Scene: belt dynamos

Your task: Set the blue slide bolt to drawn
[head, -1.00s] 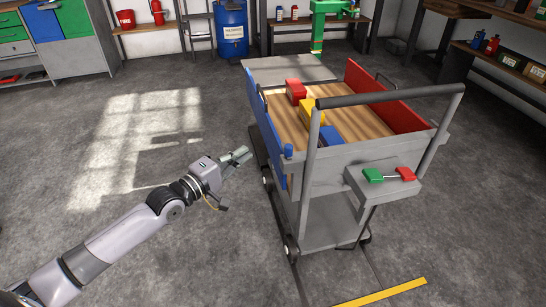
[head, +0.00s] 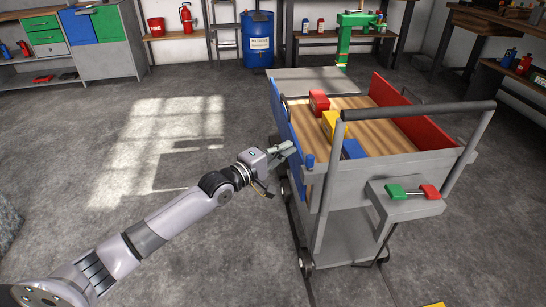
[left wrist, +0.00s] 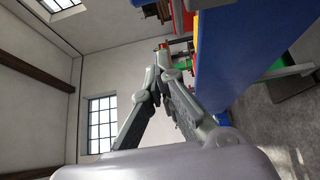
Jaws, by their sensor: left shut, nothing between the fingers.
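A small blue upright piece (head: 309,161), which looks like the slide bolt's knob, is at the near left corner of the grey cart (head: 345,185). It stands beside the cart's blue side panel (head: 283,118). Whether the bolt is drawn cannot be made out. My left gripper (head: 290,148) is shut and empty, just left of the blue piece and close to the blue panel. In the left wrist view the shut fingers (left wrist: 163,60) point along the large blue panel (left wrist: 235,45). My right gripper is not in view.
On the cart's wooden bed lie red (head: 319,100), yellow (head: 331,122) and blue (head: 353,149) blocks. A red panel (head: 400,103) forms the far side. Green (head: 396,191) and red (head: 430,192) handles are on the front box. The floor left of the cart is clear.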

